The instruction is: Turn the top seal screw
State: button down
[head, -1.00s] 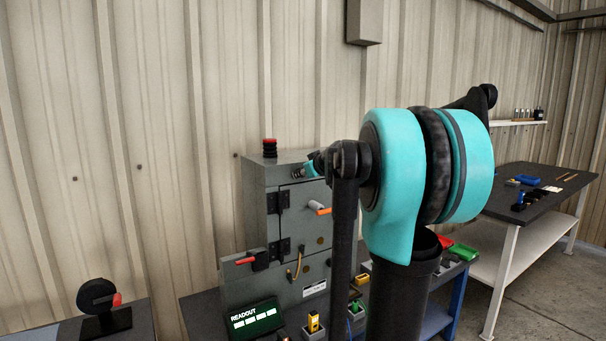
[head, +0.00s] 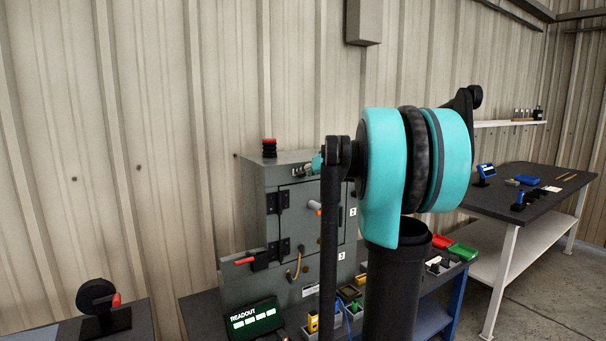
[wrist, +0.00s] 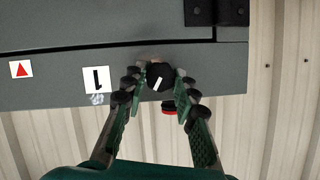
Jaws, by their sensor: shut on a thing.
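The top seal screw (wrist: 160,77) is a round black knob with a white line on its face, on the grey front of the enclosure beside a label marked 1 (wrist: 96,80). In the wrist view the white line is slanted. My gripper (wrist: 160,86) has one finger on each side of the knob and is shut on it.
A red-and-black stacked button (head: 269,148) is on top of the enclosure. A dark table (head: 530,190) with small items stands at the right.

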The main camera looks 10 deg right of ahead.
jog(key=m+y, duration=0.2)
jog(key=m, duration=0.1)
jog(key=shift+d+f, duration=0.1)
jog(key=shift+d, duration=0.05)
dwell(0.6)
jog(key=c, duration=1.2)
grip_release()
jog(key=shift+s, duration=0.1)
jog(key=v, duration=1.1)
jog(key=shift+s+d, duration=0.2)
jog(key=shift+d, duration=0.15)
